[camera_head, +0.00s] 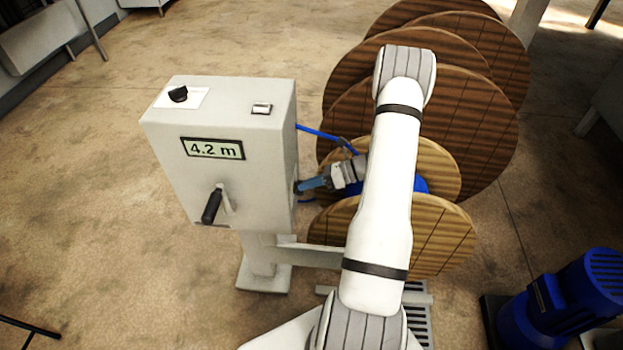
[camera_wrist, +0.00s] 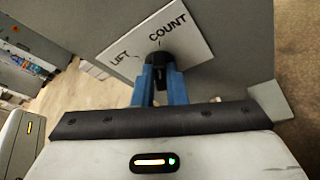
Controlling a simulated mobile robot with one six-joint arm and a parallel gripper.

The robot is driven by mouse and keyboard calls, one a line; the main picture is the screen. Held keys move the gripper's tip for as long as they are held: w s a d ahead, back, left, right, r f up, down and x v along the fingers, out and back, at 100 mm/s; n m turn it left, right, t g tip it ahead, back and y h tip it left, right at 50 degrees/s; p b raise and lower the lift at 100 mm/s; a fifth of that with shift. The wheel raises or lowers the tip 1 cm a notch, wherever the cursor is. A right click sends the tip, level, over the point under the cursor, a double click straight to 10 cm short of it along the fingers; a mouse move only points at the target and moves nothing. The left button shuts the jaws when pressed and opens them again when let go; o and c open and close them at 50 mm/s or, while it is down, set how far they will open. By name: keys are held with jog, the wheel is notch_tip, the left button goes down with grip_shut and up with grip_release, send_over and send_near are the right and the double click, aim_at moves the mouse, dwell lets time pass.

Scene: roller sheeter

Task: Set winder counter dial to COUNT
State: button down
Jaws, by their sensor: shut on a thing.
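The winder counter dial (camera_wrist: 160,58) is a black knob on a white plate (camera_wrist: 188,28) lettered LIFT and COUNT in the wrist view. My gripper (camera_wrist: 162,74) has its blue fingers shut on the dial, one on each side. The fingers hide part of the knob, and I cannot tell which word it points to. In the head view my gripper (camera_head: 304,186) reaches the right side of the grey counter box (camera_head: 230,170). The dial plate on that side is hidden there. The box display (camera_head: 213,148) reads 4.2 m.
Another black knob (camera_head: 178,93) and a rocker switch (camera_head: 262,109) are on top of the box. A black-handled crank (camera_head: 212,205) is on its front. Wooden reels (camera_head: 440,120) stand close behind my arm. A blue machine (camera_head: 565,300) is at lower right.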

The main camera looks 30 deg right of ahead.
jog(key=shift+s+a+f+m, duration=0.1)
jog(key=shift+a+m, duration=0.1)
jog(key=shift+m, duration=0.1)
dwell(0.4)
jog(key=c, duration=1.6)
grip_release()
jog(key=shift+o, duration=0.7)
jog(key=shift+d, duration=0.1)
jog(key=v, duration=0.7)
jog(key=shift+d, duration=0.45)
